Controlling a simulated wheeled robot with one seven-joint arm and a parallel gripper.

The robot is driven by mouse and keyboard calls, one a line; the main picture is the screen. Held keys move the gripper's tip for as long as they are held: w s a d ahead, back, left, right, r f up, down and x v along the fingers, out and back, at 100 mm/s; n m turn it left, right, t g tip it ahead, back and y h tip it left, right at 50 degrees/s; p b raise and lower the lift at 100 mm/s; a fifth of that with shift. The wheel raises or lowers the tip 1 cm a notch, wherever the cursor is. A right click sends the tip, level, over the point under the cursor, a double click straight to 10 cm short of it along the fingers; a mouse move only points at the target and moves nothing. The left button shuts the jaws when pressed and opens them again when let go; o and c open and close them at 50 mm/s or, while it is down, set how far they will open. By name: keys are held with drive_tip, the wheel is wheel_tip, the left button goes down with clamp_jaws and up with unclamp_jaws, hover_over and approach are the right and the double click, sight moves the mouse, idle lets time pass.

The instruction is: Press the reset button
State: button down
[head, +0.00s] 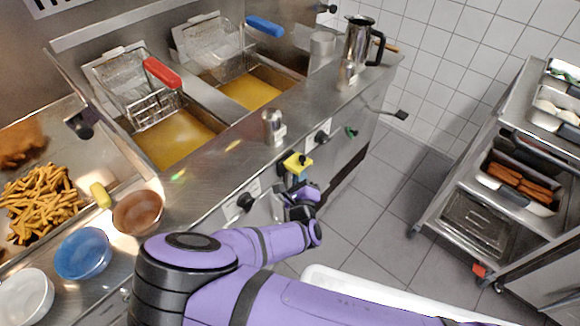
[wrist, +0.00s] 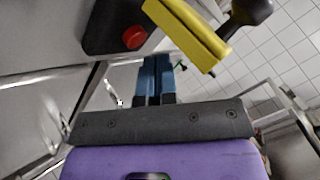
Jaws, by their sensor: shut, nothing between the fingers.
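A round red button (wrist: 134,38) on a dark housing (wrist: 104,28) shows in the wrist view, on the metal front panel. I take it to be the reset button; I cannot make it out in the head view. My gripper (wrist: 156,62) is shut and empty, its blue fingertips close to the button and a little below it in the wrist picture. I cannot tell whether they touch it. In the head view my gripper (head: 303,205) is at the fryer's front panel, below a yellow block (head: 297,164).
The yellow block (wrist: 188,32) and a black knob (wrist: 250,12) are right beside the button. More knobs (head: 246,202) line the fryer front. Bowls (head: 83,253) and fries (head: 46,206) are on the counter. A metal trolley (head: 480,205) stands right, with open floor between.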

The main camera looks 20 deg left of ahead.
drive_tip(key=shift+s+d, duration=0.3)
drive_tip(key=shift+d, duration=0.35)
drive_tip(key=shift+s+d, duration=0.3)
drive_tip(key=shift+d, duration=0.4)
drive_tip(key=shift+s+d, duration=0.3)
drive_tip(key=shift+d, duration=0.35)
drive_tip(key=shift+d, duration=0.1)
